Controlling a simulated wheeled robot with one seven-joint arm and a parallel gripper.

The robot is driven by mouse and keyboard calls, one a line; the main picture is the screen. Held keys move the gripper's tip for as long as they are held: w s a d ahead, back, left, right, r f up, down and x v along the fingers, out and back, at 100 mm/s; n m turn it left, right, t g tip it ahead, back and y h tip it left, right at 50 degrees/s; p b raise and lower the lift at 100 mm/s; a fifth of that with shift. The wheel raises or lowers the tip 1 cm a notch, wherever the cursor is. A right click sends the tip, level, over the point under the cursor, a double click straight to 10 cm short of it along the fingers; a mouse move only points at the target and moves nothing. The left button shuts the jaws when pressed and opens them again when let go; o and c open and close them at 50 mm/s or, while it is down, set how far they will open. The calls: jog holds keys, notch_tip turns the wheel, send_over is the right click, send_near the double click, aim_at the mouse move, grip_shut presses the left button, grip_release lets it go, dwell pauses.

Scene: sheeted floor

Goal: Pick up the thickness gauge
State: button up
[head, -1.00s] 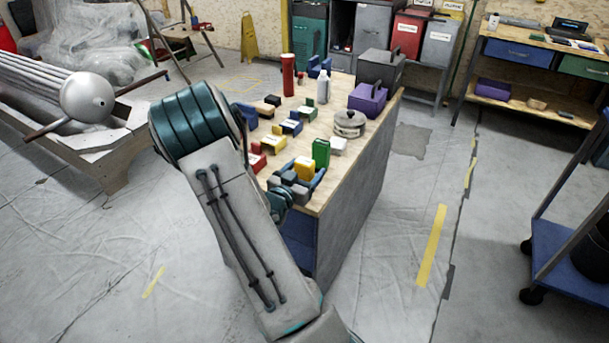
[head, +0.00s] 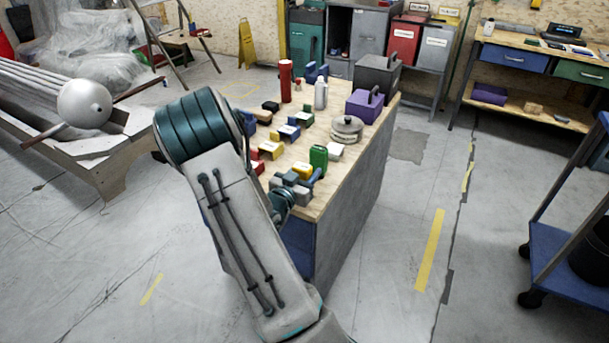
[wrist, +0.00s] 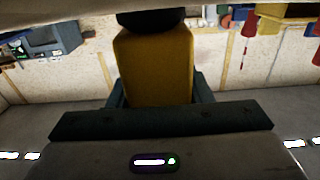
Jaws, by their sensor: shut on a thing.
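The thickness gauge, as I take it, is a yellow-orange block with a dark rounded end. It fills the middle of the wrist view (wrist: 153,65), between my gripper's two dark fingers. My gripper (head: 298,181) is shut on it, at the near end of the workbench in the head view. There a small yellow patch of the gauge (head: 302,169) shows between the fingers, beside a green canister. The rest of it is hidden by the gripper, and I cannot tell its exact height above the bench top.
The workbench (head: 345,172) carries several small coloured items left of the gripper. A silver round tin (head: 347,129), a purple box (head: 364,107) and a red cylinder (head: 285,80) stand farther back. A blue cart (head: 560,250) is at the right. Floor right of the bench is clear.

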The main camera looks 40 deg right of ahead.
jog(key=s+r+p, duration=1.1)
jog(key=p, duration=0.9)
jog(key=shift+s+a, duration=0.2)
jog(key=shift+a, duration=0.1)
jog(key=shift+p, duration=0.35)
